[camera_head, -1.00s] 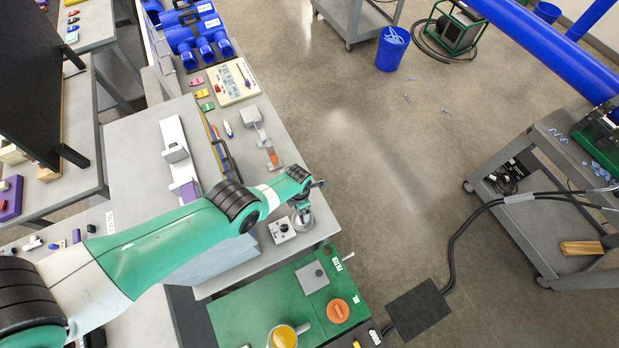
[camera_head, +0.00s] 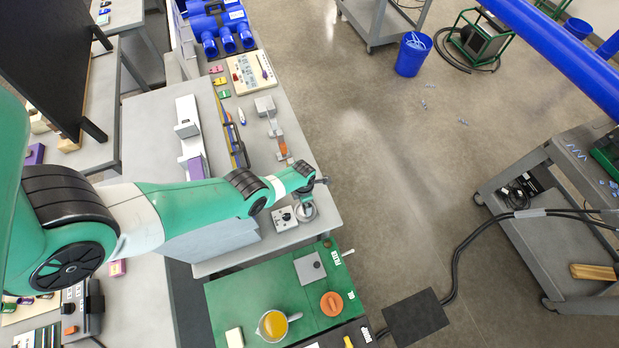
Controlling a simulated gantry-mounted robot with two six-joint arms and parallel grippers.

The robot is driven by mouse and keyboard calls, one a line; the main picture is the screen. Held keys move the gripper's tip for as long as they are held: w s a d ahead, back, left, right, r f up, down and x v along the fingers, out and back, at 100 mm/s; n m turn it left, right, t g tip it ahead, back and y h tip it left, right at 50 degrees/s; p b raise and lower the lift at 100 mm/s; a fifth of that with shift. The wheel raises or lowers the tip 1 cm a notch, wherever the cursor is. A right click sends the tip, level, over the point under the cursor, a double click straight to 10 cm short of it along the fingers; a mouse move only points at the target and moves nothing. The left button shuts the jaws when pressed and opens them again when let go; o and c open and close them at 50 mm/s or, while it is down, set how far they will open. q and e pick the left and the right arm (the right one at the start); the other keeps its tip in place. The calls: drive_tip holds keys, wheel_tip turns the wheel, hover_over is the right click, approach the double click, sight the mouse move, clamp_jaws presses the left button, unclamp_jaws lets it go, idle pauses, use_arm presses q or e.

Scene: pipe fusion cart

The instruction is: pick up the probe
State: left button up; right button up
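I cannot tell for sure which thing is the probe. A small white and blue pen-like thing (camera_head: 242,117) lies on the grey bench. A grey tool with an orange part (camera_head: 283,149) lies near it. My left gripper (camera_head: 307,199) is at the bench's front right corner, by a round metal thing (camera_head: 305,212) that it partly hides. The fingers are too small and hidden to tell whether they are open or shut. My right gripper is out of view.
A small box with a black knob (camera_head: 284,218) sits beside my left gripper. A green mat (camera_head: 240,299) holds a jug of yellow liquid (camera_head: 273,325), an orange disc (camera_head: 331,304) and a grey block (camera_head: 310,267).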

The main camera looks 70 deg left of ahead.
use_arm(q)
clamp_jaws()
idle(0.3)
drive_tip(key=shift+r, duration=0.1)
